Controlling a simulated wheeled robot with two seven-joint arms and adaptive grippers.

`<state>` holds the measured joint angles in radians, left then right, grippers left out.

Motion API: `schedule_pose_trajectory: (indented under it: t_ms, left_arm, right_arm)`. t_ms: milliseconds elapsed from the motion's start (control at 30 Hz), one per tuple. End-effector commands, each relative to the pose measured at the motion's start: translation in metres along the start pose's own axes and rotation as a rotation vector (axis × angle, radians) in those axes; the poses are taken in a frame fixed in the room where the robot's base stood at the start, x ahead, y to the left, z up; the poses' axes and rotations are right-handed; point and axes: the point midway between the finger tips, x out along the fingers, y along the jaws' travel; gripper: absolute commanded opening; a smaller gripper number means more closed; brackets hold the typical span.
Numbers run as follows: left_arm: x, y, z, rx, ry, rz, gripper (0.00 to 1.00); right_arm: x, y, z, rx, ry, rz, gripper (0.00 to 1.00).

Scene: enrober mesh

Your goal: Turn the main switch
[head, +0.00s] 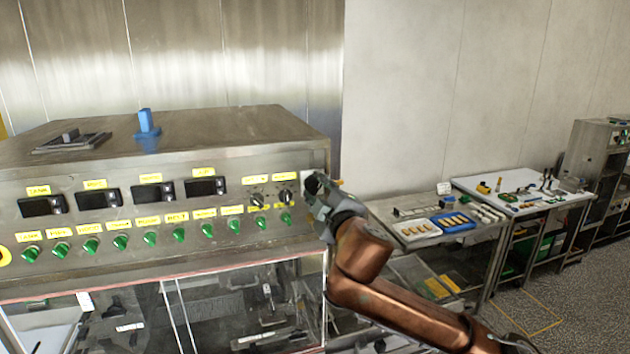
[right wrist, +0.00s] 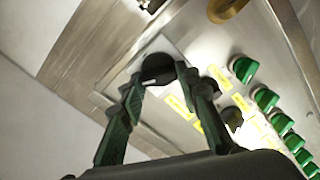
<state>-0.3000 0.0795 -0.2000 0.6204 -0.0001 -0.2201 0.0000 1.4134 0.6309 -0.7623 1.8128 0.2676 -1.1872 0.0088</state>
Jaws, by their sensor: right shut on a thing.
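The main switch, a black round knob (right wrist: 157,68) on a square plate, shows between my fingertips in the right wrist view. In the head view it is at the right end of the steel control panel (head: 150,215), mostly hidden by my gripper. My right gripper (head: 318,190) reaches it from the right. Its two fingers (right wrist: 160,84) are shut on the knob, one on each side. The knob's pointer position cannot be read. My left gripper is not in view.
Two small black selector knobs (head: 286,195) sit just left of the main switch, above a row of green knobs (head: 150,238). Dark displays (head: 147,193) are further left. Tables (head: 545,190) with trays stand at right.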

Motion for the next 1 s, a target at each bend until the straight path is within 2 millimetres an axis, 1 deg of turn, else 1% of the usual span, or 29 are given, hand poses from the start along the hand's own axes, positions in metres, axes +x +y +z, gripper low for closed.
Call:
schedule_pose_trajectory:
  t_ms: [33,100,300,500,733,1000]
  left_arm:
    - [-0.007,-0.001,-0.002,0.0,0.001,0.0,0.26]
    - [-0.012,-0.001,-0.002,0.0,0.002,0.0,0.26]
    - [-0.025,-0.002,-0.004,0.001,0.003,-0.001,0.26]
    - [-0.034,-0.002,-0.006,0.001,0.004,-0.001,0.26]
    - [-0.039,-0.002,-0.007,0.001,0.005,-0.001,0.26]
    - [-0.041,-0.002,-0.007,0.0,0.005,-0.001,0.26]
  right_arm:
    - [0.0,0.001,-0.001,-0.046,0.0,-0.003,0.06]
    - [0.0,0.0,-0.001,-0.111,0.0,-0.003,0.06]
    - [0.0,-0.001,-0.001,-0.28,0.0,-0.003,0.06]
    - [0.0,-0.002,-0.001,-0.41,0.001,-0.003,0.06]
    - [0.0,-0.004,0.0,-0.499,0.001,-0.004,0.06]
    - [0.0,-0.005,0.001,-0.534,0.0,-0.004,0.06]
